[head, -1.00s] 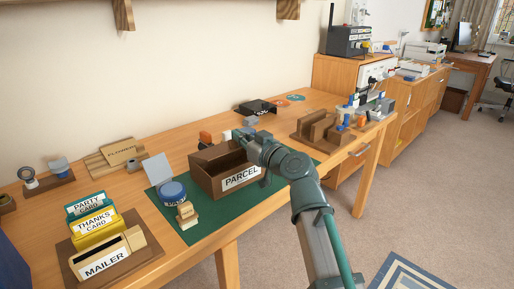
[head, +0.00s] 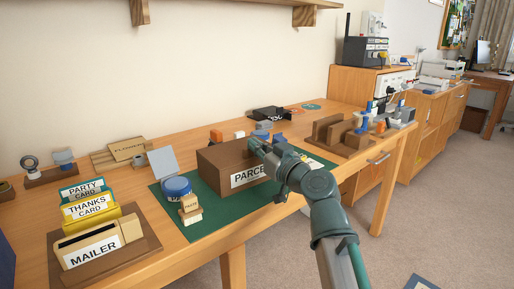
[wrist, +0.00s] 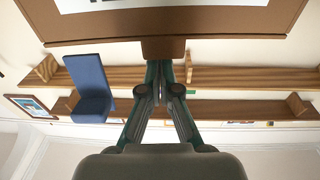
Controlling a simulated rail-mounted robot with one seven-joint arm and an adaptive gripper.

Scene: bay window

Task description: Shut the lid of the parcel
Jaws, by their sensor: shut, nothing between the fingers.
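The parcel (head: 224,163) is a brown box with a white PARCEL label on its front, standing on the green mat (head: 212,212). In the head view a brown panel shows at its top and no open interior is visible. I cannot tell whether the lid lies fully flat. My gripper (head: 256,146) is at the parcel's upper right, partly hiding it and the label's end. In the wrist view my gripper (wrist: 166,72) is shut and empty, with its tips at a small brown tab on the edge of a brown panel (wrist: 230,25). Contact there is unclear.
A blue round tin (head: 177,187) and a small stamp (head: 190,209) stand left of the parcel. The MAILER box (head: 92,252) and card holders are farther left. A brown rack (head: 340,136) stands to the right. Wall shelves (wrist: 230,77) show in the wrist view.

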